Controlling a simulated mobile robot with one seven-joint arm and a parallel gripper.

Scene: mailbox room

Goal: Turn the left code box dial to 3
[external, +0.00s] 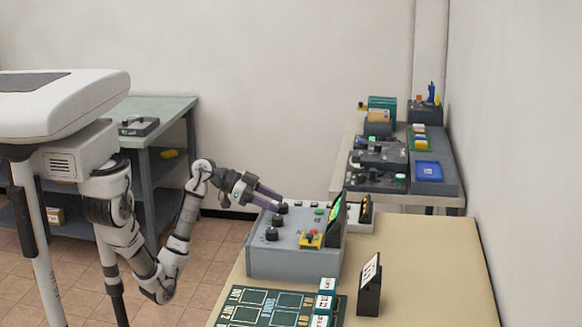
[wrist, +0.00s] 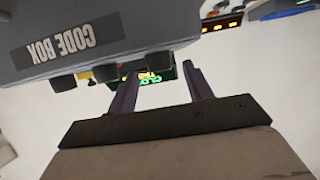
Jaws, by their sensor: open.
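The grey code box (external: 290,262) stands on the tan table, with three black dials in a row on its top. The left dial, as seen from the labelled front, is the far one (external: 283,208) in the external view. The middle dial (external: 278,220) and the right dial (external: 272,234) sit nearer the camera. My gripper (external: 274,196) is open, with its purple-grey fingers beside the far dial. In the wrist view the box (wrist: 110,30) appears upside down, and the left dial (wrist: 157,60) shows close to my open fingertips (wrist: 160,70). Contact and dial setting cannot be told.
A dark sign stand (external: 370,285) and green board (external: 262,305) stand nearer the camera. The table's right side is clear.

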